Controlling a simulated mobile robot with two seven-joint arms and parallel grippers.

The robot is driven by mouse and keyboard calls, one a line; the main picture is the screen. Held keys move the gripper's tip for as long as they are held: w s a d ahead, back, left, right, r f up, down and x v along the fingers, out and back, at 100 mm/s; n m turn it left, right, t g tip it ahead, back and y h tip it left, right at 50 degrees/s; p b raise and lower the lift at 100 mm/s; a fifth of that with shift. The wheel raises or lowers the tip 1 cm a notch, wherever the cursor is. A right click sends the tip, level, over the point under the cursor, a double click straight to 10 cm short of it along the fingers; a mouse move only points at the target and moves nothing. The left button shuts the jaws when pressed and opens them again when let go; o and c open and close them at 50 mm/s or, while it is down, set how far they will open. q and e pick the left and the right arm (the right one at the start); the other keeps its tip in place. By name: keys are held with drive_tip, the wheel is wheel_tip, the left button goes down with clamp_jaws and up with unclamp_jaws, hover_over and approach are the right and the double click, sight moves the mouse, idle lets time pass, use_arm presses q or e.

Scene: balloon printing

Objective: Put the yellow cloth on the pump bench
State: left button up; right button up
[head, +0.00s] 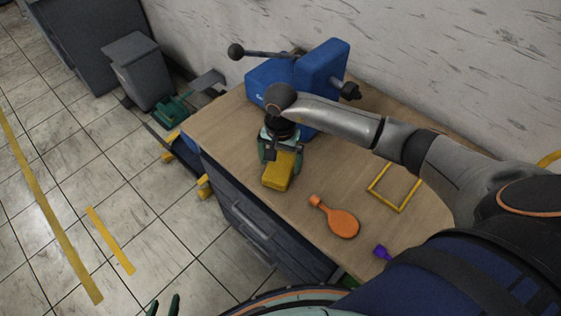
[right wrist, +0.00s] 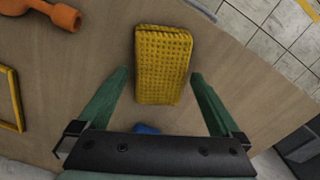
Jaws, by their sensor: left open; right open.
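The yellow cloth (head: 278,172), a folded waffle-textured block, lies on the wooden bench top near its front edge. In the right wrist view the cloth (right wrist: 162,65) lies between and just ahead of the fingertips. My right gripper (head: 281,158) is open over the cloth, with a finger on each side; the right wrist view shows its green fingers (right wrist: 159,78) apart from the cloth. My left gripper (head: 164,304) is open and empty at the bottom edge, over the floor. I cannot tell which surface is the pump bench.
A blue machine (head: 325,72) with a black-knobbed lever stands behind the cloth. An orange balloon-shaped piece (head: 338,220), a yellow square frame (head: 395,187) and a purple piece (head: 382,252) lie to the right. A green device (head: 175,111) and grey bin (head: 139,71) stand left of the bench.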

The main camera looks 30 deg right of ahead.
sight(280, 166)
wheel_tip(280, 166, up, 11)
drive_tip(key=shift+b, duration=0.35)
